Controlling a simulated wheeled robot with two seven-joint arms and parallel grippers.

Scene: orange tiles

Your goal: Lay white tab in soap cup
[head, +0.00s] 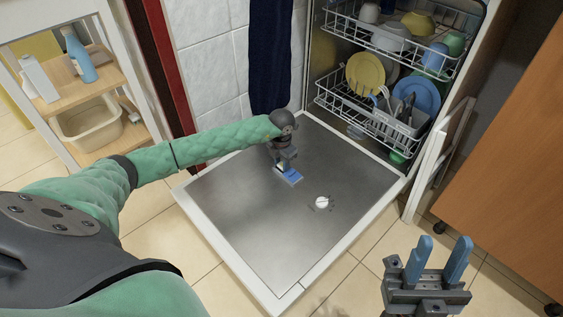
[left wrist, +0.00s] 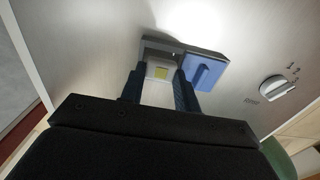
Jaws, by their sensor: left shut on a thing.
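The white tab (left wrist: 160,78), with a yellow-green patch, sits between the two fingers of my left gripper (left wrist: 158,88) in the left wrist view. The soap cup (left wrist: 160,46) is a grey recess in the steel dishwasher door, with its blue lid (left wrist: 205,72) to the right. The tab overlaps the cup's opening; I cannot tell whether it touches the bottom. In the head view my left gripper (head: 283,163) points down at the cup, next to the blue lid (head: 292,177). My right gripper (head: 441,262) is open and empty, right of the door.
The open dishwasher door (head: 270,235) lies flat, mostly clear. A round white dial (head: 322,202) is on it, right of the cup. Loaded racks (head: 365,115) stand behind it. A shelf cart (head: 85,85) is at left, an orange-brown cabinet (head: 515,160) at right.

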